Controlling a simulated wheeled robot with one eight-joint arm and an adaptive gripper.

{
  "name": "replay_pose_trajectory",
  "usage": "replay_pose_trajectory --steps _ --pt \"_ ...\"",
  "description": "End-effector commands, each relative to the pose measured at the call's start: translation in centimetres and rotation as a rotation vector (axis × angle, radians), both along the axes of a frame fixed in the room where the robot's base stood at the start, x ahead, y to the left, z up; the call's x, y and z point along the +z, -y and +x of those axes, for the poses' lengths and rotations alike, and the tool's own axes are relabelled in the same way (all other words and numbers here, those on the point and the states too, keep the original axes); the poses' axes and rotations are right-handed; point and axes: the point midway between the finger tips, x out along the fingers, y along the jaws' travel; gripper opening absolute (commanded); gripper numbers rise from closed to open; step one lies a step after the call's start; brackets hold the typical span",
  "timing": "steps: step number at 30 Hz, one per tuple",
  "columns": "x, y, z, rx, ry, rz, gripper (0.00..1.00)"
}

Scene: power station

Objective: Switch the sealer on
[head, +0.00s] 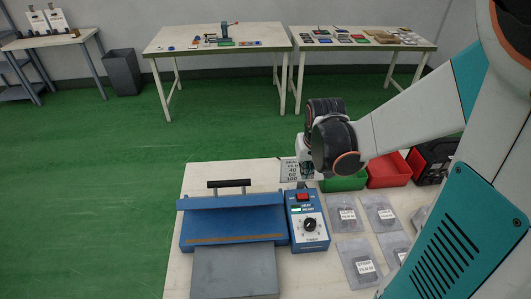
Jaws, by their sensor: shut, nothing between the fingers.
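The blue heat sealer (232,222) sits on the near table, with a raised bar, a black handle (229,184) and a grey plate in front. Its blue control box (307,232) stands at its right side, with a black dial (310,225) on the front. A red switch (303,197) is near the top of the box; I cannot tell its position. My gripper (306,180) is shut and empty, pointing down just above and behind the red switch. My wrist hides part of the gripper, and contact with the box cannot be made out.
A sign card (290,170) stands behind the box. A green bin (344,182) and a red bin (388,171) are to the right. Several grey labelled bags (343,215) lie right of the box. The table (205,174) is bare behind the sealer.

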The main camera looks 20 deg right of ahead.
Motion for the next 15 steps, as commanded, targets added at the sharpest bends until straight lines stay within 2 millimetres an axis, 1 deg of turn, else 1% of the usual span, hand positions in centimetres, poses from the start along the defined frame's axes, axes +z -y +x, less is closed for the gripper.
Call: replay_pose_trajectory --steps 1,3,11,15 --pt "-1.3 0.1 0.3 0.0 0.0 0.0 0.0" --pt "-2.7 0.2 0.7 0.0 0.0 0.0 0.0" --pt "-7.5 0.6 2.0 0.0 0.0 0.0 0.0" --pt "-9.5 0.6 2.0 0.0 0.0 0.0 0.0"
